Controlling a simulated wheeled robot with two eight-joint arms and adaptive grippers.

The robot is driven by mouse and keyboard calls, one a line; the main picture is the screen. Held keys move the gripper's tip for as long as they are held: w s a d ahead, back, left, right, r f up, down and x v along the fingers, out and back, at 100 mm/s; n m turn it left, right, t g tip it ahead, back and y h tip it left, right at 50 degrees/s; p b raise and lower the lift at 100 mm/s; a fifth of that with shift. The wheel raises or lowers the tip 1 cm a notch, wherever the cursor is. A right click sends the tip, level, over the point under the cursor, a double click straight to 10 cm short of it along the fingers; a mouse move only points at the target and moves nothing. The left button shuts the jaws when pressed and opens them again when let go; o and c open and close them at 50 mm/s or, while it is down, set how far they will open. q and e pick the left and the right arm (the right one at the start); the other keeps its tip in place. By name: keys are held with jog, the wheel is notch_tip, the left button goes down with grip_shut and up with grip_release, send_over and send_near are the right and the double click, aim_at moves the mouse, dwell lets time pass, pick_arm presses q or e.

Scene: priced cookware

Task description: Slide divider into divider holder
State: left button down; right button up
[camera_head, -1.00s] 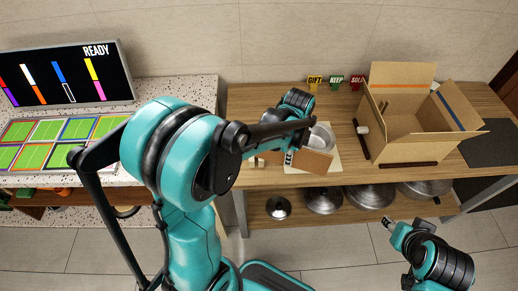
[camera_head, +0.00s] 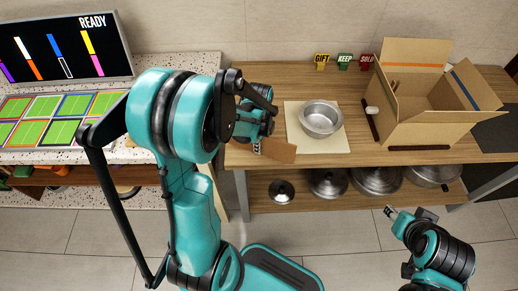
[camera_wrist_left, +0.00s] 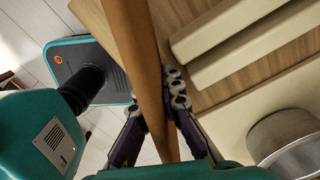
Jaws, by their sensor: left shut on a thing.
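A brown flat panel, which I take as the divider (camera_head: 281,150), is in my left gripper (camera_head: 257,146), over the table's left front. In the left wrist view, the divider (camera_wrist_left: 140,45) stands edge-on between the fingers of the left gripper (camera_wrist_left: 158,118), which is shut on it. Two parallel cream bars with a gap between them, apparently the divider holder (camera_wrist_left: 235,45), lie on the wood to the right of the divider. The divider is apart from the gap in that view. My arm hides the holder in the head view. My right gripper (camera_head: 391,212) is low at the right, its opening unclear.
A metal pot (camera_head: 321,119) stands on a cream mat (camera_head: 335,146). An open cardboard box (camera_head: 420,125) is at the table's right, with dark strips beside it. GIFT, KEEP and SOLD signs (camera_head: 345,62) stand behind. Several lids (camera_head: 376,180) lie on the lower shelf.

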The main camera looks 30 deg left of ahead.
pick_arm(q)
jog(key=shift+f, duration=0.15)
jog(key=shift+f, duration=0.15)
jog(key=c, duration=2)
grip_release()
